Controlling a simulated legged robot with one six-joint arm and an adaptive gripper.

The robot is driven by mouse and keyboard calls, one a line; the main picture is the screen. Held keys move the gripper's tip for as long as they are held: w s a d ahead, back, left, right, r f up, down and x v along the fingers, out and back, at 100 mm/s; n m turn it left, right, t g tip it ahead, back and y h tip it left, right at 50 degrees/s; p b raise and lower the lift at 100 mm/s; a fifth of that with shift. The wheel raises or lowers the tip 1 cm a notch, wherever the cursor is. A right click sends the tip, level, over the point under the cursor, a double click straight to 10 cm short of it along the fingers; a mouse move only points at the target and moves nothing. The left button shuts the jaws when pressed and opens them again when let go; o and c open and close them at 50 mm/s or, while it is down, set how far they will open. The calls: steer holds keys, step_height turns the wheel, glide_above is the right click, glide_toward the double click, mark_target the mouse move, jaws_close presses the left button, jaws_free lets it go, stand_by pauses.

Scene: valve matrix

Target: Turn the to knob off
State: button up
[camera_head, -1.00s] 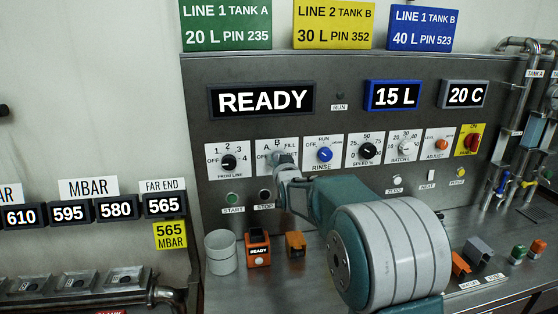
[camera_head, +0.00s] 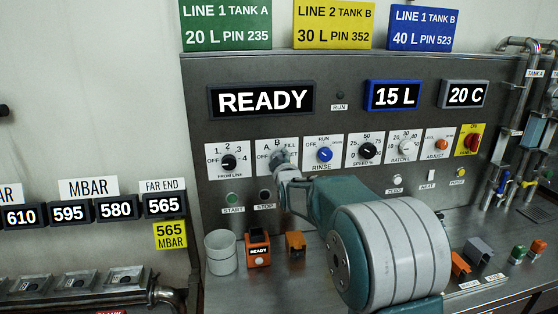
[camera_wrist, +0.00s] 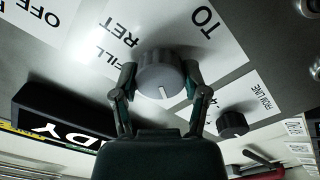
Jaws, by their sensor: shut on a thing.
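The TO knob (camera_wrist: 160,70) is a round grey knob on a white dial plate in the wrist view. In the head view my gripper (camera_head: 282,160) is at the second dial from the left and largely hides the knob. The dial plate (camera_head: 262,146) shows OFF, A, B, FILL and RET; part of its lower area is covered by my gripper.
The black FROM LINE knob (camera_head: 228,162) is close on the left, and the blue RINSE knob (camera_head: 324,154) on the right. START (camera_head: 231,211) and STOP (camera_head: 265,196) buttons sit below. A grey cup (camera_head: 221,252) and an orange box (camera_head: 257,248) stand on the bench below.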

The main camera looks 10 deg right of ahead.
steer(key=n, duration=0.6)
steer(key=shift+a+f, duration=0.1)
steer(key=shift+f, duration=0.15)
stand_by(0.5)
steer(key=o, duration=1.1)
steer(key=shift+o, duration=0.2)
steer(key=shift+a, duration=0.1)
steer(key=shift+r, duration=0.1)
steer(key=shift+s, duration=0.1)
steer(key=s, duration=1.1)
steer(key=shift+s, duration=0.35)
